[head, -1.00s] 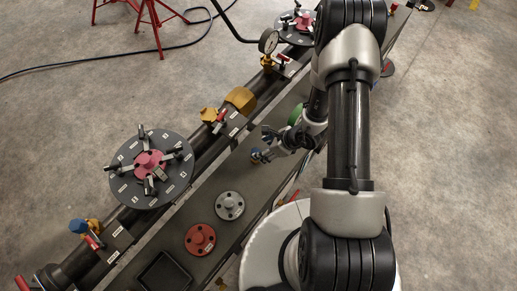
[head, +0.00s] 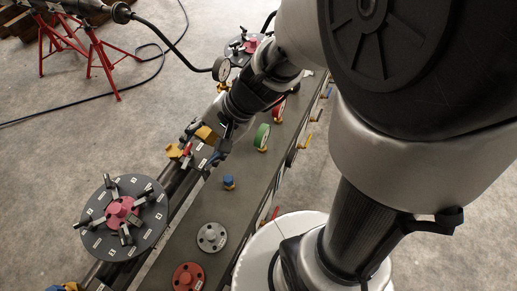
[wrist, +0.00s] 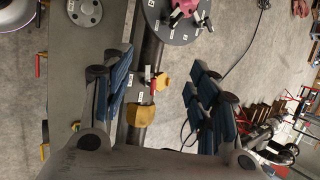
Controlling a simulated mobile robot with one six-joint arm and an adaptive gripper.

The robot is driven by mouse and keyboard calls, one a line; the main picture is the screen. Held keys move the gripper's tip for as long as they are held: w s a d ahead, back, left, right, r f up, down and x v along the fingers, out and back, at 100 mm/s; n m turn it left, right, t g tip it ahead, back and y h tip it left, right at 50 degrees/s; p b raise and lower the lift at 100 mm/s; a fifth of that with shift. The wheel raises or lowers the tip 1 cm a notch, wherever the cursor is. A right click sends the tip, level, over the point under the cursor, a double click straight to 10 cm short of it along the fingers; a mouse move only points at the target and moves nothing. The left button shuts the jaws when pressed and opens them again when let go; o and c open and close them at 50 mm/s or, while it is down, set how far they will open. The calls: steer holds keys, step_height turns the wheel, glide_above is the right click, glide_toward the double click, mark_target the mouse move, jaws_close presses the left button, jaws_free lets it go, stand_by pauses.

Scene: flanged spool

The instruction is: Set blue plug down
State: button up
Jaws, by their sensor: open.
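The blue plug (head: 229,183) stands upright on the dark bench top (head: 213,208) in the head view, with a brassy lower part. My gripper (head: 207,146) is above and beyond it, over the pipe side of the bench, apart from the plug. In the wrist view my gripper (wrist: 160,95) has its two blue-padded fingers spread wide with nothing held between them. The pipe with a yellow fitting (wrist: 140,112) shows behind the gap. I cannot clearly make out the blue plug in the wrist view.
A grey flange (head: 212,237) and a red flange (head: 188,276) lie on the bench nearer me. A green round part (head: 262,136) stands farther along. The flanged spool's dark disc (head: 122,218) with clamps is at left, and a gauge (head: 221,68) rises behind.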

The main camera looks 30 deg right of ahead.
steer(key=s+d+r+n+t+h, duration=0.1)
steer(key=s+d+r+n+h, duration=0.5)
steer(key=s+r+n, duration=0.4)
steer(key=s+d, duration=0.1)
steer(key=s, duration=0.2)
steer(key=shift+d+t+h, duration=0.3)
steer(key=shift+d+t, duration=0.05)
steer(key=shift+t, duration=0.05)
steer(key=shift+s+r, duration=0.1)
step_height(320, 180, down, 4)
steer(key=b, duration=0.4)
steer(key=shift+f, duration=0.2)
